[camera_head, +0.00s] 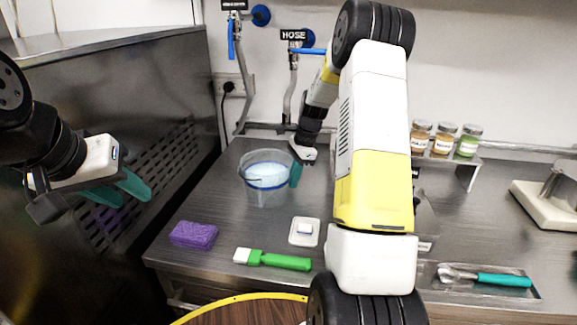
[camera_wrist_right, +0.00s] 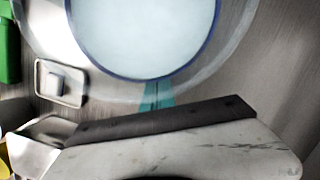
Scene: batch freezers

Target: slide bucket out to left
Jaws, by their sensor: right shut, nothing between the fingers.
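A clear bucket (camera_head: 268,184) holding pale blue liquid stands upright on the steel counter, left of centre in the head view. It also fills the top of the right wrist view (camera_wrist_right: 142,35), seen from above. My right gripper (camera_head: 296,175) is shut, its teal fingers at the bucket's right side, with nothing between them. In the right wrist view the teal fingertips (camera_wrist_right: 157,95) show against or just beside the bucket's wall; I cannot tell whether they touch. My left gripper (camera_head: 128,190) is open and empty, left of the counter, well apart from the bucket.
A purple sponge (camera_head: 194,234), a green-handled brush (camera_head: 272,260) and a small white dish (camera_head: 304,231) lie in front of the bucket. A dark perforated machine panel (camera_head: 150,150) stands to the left. Jars (camera_head: 443,140) stand on a rack at right. The counter (camera_head: 215,200) left of the bucket is clear.

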